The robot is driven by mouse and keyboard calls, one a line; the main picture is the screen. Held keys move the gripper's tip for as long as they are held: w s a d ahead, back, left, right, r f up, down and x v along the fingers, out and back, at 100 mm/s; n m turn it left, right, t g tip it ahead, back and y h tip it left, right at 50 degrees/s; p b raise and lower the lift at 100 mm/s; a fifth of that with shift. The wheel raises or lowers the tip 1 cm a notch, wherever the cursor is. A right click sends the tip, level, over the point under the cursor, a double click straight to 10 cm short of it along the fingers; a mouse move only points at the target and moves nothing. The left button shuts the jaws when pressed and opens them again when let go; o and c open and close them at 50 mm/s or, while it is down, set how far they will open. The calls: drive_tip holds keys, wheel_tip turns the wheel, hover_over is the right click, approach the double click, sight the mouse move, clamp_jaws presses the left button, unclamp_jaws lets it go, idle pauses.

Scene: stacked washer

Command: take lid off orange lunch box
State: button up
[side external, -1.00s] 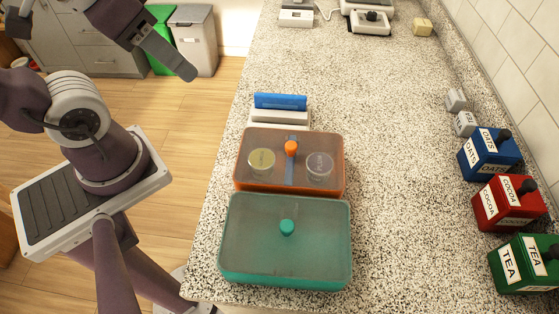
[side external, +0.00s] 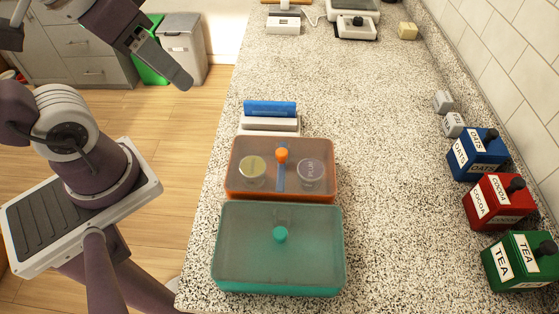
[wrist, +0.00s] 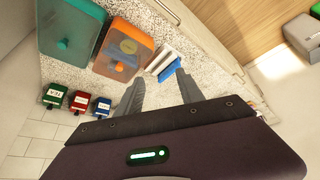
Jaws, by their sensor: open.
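The orange lunch box (side external: 232,183) stands on the speckled counter with its translucent lid on. The lid has an orange knob (side external: 282,155); two round items show through it. In the wrist view the orange box (wrist: 121,47) lies beyond my fingers, up and to the left. My gripper (wrist: 160,90) is open and empty, its two grey fingers spread apart. In the side view one grey finger shows at the upper left, left of the counter and clear of the box. The rest of the gripper there is partly cut off by the frame.
A teal lunch box with a lid (side external: 278,250) stands right in front of the orange one. A blue item on a white base (side external: 270,109) is close behind it. Oats (side external: 480,153), cocoa (side external: 498,202) and tea (side external: 520,262) canisters line the wall. The counter between is clear.

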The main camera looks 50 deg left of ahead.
drive_tip(key=w+d+f+n+g, duration=0.1)
drive_tip(key=w+d+n+g, duration=0.1)
drive_tip(key=w+d+n, duration=0.4)
drive_tip(key=n+g+h, duration=0.1)
drive_tip(key=n+g, duration=0.2)
drive_tip(key=n, duration=1)
hover_over(282, 152)
drive_tip(key=a, duration=0.2)
wheel_tip(282, 152, down, 6)
drive_tip(key=f, duration=0.2)
drive_tip(key=d+f, duration=0.1)
drive_tip(key=f, duration=0.4)
drive_tip(key=shift+d, duration=0.4)
clamp_jaws()
